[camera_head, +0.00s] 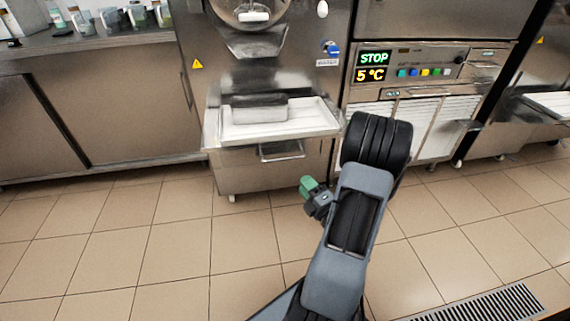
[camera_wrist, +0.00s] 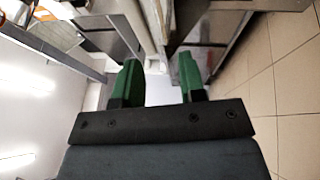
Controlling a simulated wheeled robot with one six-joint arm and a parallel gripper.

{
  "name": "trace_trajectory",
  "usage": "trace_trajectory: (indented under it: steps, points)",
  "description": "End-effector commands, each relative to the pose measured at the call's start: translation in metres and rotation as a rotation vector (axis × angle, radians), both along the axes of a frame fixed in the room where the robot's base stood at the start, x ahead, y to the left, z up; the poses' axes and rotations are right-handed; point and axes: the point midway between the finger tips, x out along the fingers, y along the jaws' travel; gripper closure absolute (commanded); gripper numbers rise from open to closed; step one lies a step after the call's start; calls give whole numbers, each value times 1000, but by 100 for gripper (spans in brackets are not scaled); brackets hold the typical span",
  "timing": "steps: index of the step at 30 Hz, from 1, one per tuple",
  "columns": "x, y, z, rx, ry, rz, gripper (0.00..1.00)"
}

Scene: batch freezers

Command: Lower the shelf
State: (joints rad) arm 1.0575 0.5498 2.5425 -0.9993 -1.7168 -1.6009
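The shelf (camera_head: 325,124) is a white tray-like ledge on the front of the steel batch freezer (camera_head: 240,178). It is level and juts out below the spout. A steel pan (camera_head: 259,108) sits on it. A metal handle (camera_head: 282,156) hangs under its front edge. My gripper (camera_head: 307,186) shows as green fingertips in front of the freezer's lower panel, below and right of the handle in the picture. In the wrist view my gripper (camera_wrist: 158,82) has its green fingers apart, with nothing visibly held between them. I cannot tell which metal edge ahead is the shelf.
A machine with a lit panel (camera_head: 373,66) reading STOP and 5 °C stands right of the freezer. A steel counter (camera_head: 110,100) with containers is at left. A floor grate (camera_head: 480,306) lies at lower right. The tiled floor at left is clear.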

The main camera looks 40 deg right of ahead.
Motion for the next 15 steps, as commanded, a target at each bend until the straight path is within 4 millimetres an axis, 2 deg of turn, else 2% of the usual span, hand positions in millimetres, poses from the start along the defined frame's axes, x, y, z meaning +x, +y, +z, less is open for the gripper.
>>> trace_trajectory:
  steps: [9, 15]
  points:
    - [60, -1, 11, -3, -3, 6, 63]
    - [93, -3, 17, 0, -3, 4, 63]
